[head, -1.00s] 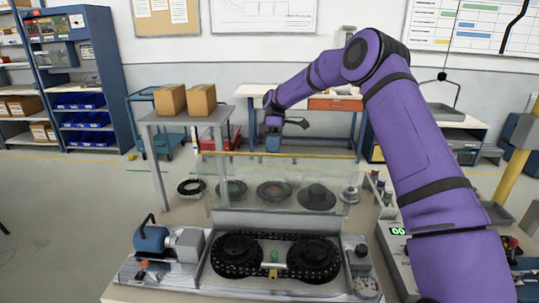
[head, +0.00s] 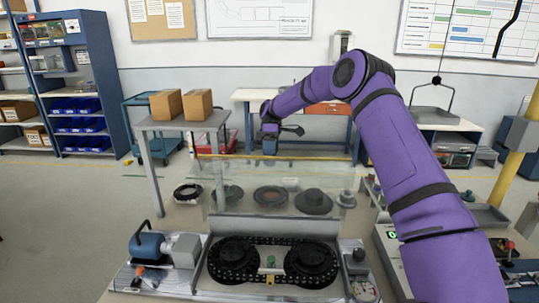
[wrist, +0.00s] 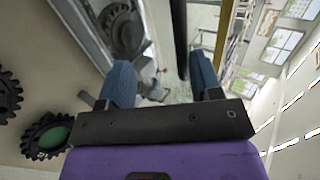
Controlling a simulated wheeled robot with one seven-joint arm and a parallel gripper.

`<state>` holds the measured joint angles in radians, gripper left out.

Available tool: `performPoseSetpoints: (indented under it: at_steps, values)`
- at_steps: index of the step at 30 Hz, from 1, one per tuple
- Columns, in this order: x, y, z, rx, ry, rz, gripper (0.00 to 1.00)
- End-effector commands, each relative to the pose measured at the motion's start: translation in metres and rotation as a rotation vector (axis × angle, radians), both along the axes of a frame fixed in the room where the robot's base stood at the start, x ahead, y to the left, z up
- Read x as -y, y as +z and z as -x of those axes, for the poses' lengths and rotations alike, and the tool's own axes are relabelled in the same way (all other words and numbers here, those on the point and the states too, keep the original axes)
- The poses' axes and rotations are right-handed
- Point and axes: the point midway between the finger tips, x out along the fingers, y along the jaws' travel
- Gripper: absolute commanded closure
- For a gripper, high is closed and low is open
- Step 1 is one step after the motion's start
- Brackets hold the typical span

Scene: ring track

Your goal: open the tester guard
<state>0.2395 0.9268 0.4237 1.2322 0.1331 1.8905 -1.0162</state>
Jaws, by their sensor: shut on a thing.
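The tester guard (head: 280,190) is a clear panel standing raised behind the tester, with a yellowish strip along its top edge. The tester (head: 270,262) shows two black toothed wheels with a chain, lying open to view in front of the panel. My gripper (head: 270,148) is at the guard's top edge, near its middle. In the wrist view my gripper (wrist: 163,82) has its two blue fingers apart, with a dark bar (wrist: 180,38) showing between and beyond them. It is shut on the guard; the exact contact is hard to see.
A motor (head: 163,248) sits at the tester's left. Several round parts, including a black ring (head: 188,192), lie behind the guard. A grey stand with two cardboard boxes (head: 182,105) is at left. A control box (head: 392,236) is at right, under my arm.

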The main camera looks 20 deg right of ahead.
Motion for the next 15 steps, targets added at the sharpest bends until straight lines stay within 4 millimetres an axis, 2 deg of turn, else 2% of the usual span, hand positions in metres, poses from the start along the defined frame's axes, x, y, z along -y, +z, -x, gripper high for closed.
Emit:
performPoseSetpoints:
  at_steps: [1, 9, 15]
  values:
    - [0.002, -0.006, 0.0, -0.004, -0.002, 0.006, 0.6]
    - [0.002, -0.005, 0.0, -0.004, -0.003, 0.004, 0.61]
    - [0.002, 0.012, 0.001, -0.001, -0.003, 0.004, 0.62]
